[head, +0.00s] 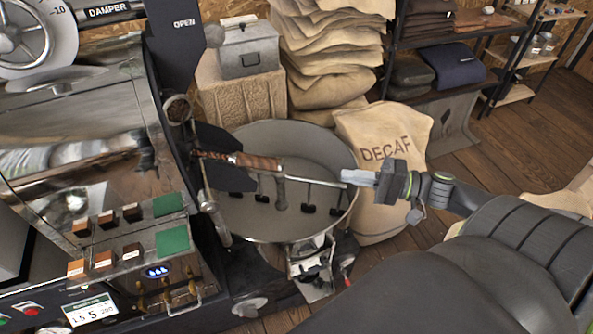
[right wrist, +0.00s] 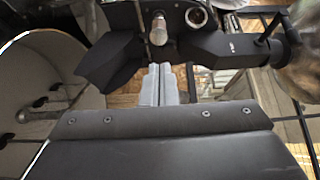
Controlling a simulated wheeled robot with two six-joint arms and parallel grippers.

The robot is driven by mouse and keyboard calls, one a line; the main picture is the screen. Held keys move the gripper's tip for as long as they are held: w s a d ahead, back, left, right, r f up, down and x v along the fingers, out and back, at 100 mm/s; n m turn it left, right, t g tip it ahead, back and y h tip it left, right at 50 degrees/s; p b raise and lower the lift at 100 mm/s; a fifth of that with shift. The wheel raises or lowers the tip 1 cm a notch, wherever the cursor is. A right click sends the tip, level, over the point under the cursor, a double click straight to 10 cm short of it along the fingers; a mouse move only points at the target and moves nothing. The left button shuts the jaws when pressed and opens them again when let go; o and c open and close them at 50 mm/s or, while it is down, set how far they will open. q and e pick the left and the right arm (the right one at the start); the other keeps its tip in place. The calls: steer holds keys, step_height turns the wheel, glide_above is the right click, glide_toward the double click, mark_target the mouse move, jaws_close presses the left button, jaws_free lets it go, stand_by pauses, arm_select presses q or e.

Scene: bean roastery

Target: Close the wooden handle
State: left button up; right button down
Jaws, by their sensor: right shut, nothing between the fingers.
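The wooden handle (head: 240,158) is a brown rod with metal parts. It lies roughly level in front of the dark chute (head: 222,155), above the left part of the round cooling pan (head: 350,205). My right gripper (head: 343,175) reaches in from the right over the pan's right rim. Its grey fingers are together and empty, pointing left toward the handle, with a clear gap between. My left gripper is out of view.
The roaster's front panel (head: 130,255) with buttons and green pads fills the left. A DECAF sack (head: 385,150) stands close behind my right gripper. A grey metal box (head: 249,50), stacked sacks (head: 330,50) and shelves (head: 440,45) are at the back.

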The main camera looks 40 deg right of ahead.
mark_target(282, 166)
steer(key=x, duration=1.1)
steer(key=shift+r, duration=0.1)
steer(key=shift+x, duration=0.95)
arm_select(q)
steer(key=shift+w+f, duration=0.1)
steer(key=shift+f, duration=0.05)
arm_select(e)
steer(key=shift+f, duration=0.2)
steer(key=shift+w, duration=0.1)
